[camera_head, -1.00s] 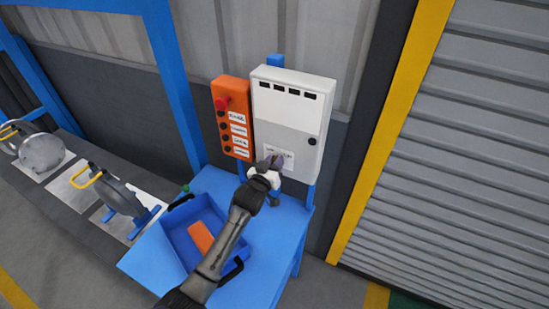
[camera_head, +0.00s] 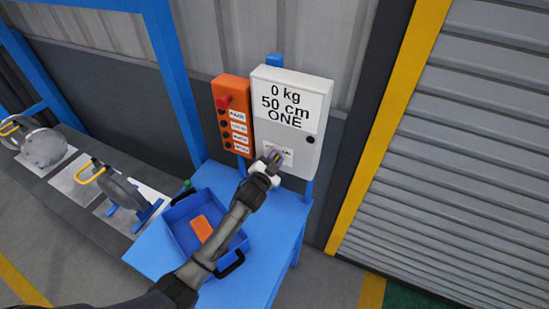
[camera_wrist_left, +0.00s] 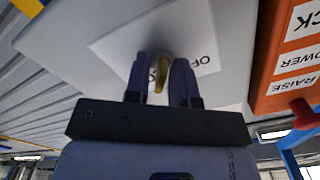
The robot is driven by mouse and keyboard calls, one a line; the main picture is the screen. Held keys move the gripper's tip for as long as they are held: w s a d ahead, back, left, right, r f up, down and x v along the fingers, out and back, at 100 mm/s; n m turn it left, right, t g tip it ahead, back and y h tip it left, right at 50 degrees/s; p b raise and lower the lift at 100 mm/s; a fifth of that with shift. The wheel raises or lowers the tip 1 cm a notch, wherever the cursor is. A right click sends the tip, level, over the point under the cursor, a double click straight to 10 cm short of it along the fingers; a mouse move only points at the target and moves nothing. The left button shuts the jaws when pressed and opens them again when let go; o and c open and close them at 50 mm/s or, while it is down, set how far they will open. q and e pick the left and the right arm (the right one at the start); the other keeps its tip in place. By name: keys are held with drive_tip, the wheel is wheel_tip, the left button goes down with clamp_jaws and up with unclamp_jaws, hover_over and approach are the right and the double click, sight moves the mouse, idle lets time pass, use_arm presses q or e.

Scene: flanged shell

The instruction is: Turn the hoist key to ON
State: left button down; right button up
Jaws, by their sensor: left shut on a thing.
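The hoist key (camera_wrist_left: 160,78) is brass coloured and sits at the lower front of the white control box (camera_head: 311,120), on a white label (camera_wrist_left: 108,45). My left gripper (camera_head: 273,159) is at this label. In the left wrist view, the gripper (camera_wrist_left: 164,68) has its two dark fingers shut on either side of the key. Letters of OFF show upside down to the right of the fingers; the lettering behind them is partly hidden. The box's display (camera_head: 287,106) reads 0 kg, 50 cm, ONE. My right gripper is not in view.
An orange button panel (camera_head: 233,115) with a red knob (camera_head: 223,102) stands left of the box. Below is a blue table (camera_head: 278,225) with a blue tray (camera_head: 180,213) holding an orange piece (camera_head: 202,228). Grey flanged parts (camera_head: 44,148) stand on the left bench.

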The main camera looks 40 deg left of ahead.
use_arm(q)
drive_tip(key=shift+f+m, duration=0.1)
drive_tip(key=shift+m, duration=0.8)
drive_tip(key=c, duration=1.3)
unclamp_jaws()
drive_tip(key=shift+b+v, duration=0.55)
drive_tip(key=shift+v, duration=6.4)
